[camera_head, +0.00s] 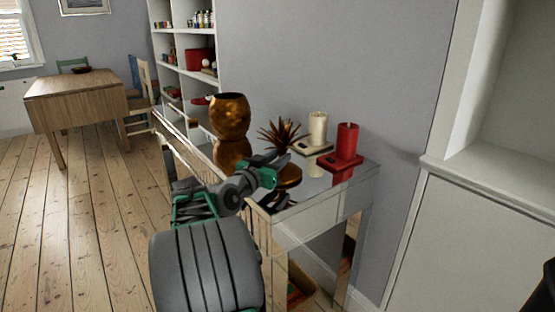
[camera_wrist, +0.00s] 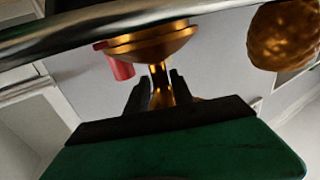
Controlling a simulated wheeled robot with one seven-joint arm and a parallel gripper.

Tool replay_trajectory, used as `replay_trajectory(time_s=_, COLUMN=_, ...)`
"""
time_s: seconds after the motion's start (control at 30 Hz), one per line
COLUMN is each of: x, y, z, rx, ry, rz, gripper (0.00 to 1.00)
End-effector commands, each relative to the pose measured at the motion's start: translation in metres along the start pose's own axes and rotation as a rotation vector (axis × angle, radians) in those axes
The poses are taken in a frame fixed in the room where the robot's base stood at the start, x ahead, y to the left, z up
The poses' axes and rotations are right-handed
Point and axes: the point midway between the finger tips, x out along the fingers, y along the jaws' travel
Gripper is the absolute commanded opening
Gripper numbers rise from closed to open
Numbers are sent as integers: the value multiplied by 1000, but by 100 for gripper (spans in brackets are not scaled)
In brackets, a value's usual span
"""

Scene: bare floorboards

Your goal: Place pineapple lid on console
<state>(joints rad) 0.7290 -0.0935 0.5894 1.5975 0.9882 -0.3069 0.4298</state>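The pineapple lid has dark spiky leaves (camera_head: 280,134) above a round bronze base (camera_head: 289,176), at the middle of the console (camera_head: 312,212) in the head view. My gripper (camera_head: 276,170) reaches in from the left at the lid's neck. In the wrist view, which appears upside down, the fingers of my gripper (camera_wrist: 160,85) sit close on both sides of the lid's gold stem (camera_wrist: 160,88), seemingly shut on it. The lid's base shows above them (camera_wrist: 152,45). I cannot tell whether the base touches the mirrored top. The leaves are hidden in the wrist view.
The gold pineapple body (camera_head: 230,118) stands left of the lid on the console; it also shows in the wrist view (camera_wrist: 285,35). A cream candle (camera_head: 318,128) and a red candle (camera_head: 347,141) stand on holders at the back right.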

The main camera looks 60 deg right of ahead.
Motion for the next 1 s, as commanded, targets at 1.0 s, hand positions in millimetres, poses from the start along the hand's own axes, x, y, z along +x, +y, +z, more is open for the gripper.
replay_trajectory(time_s=1.0, x=-114, y=-1, z=-4, rx=-1, ry=0, rz=-3, gripper=43)
